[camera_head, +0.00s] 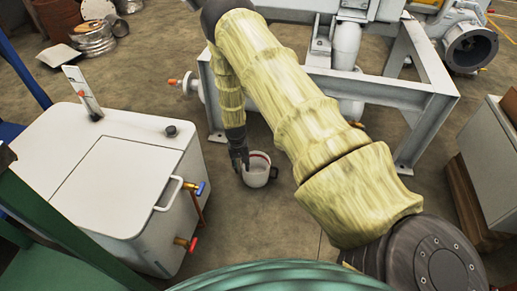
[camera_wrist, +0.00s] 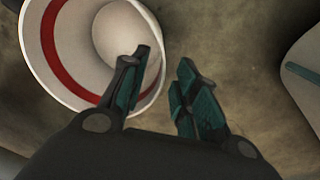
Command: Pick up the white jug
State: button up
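The white jug (camera_head: 257,172) stands on the floor in the head view, between the white cabinet and the grey metal frame. It has a red band near its rim and a dark part on its right side. In the wrist view the jug (camera_wrist: 36,48) fills the upper left, and I look into its open mouth. My gripper (camera_head: 241,163) points down at the jug's left rim in the head view. In the wrist view my gripper (camera_wrist: 165,68) is open, with a gap between its fingers. The left finger overlaps the jug's mouth, and the right finger is outside it. Contact cannot be told.
A white cabinet (camera_head: 105,170) with a handle and valves stands left of the jug. A grey metal frame (camera_head: 385,88) with machinery stands behind and right. A box on wood (camera_head: 497,160) is at the far right. Floor (camera_head: 260,225) in front of the jug is clear.

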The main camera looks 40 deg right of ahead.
jog(key=f+b, duration=0.2)
jog(key=f, duration=0.2)
jog(key=shift+s+d+f+b, duration=0.3)
jog(key=shift+b, duration=0.1)
grip_shut()
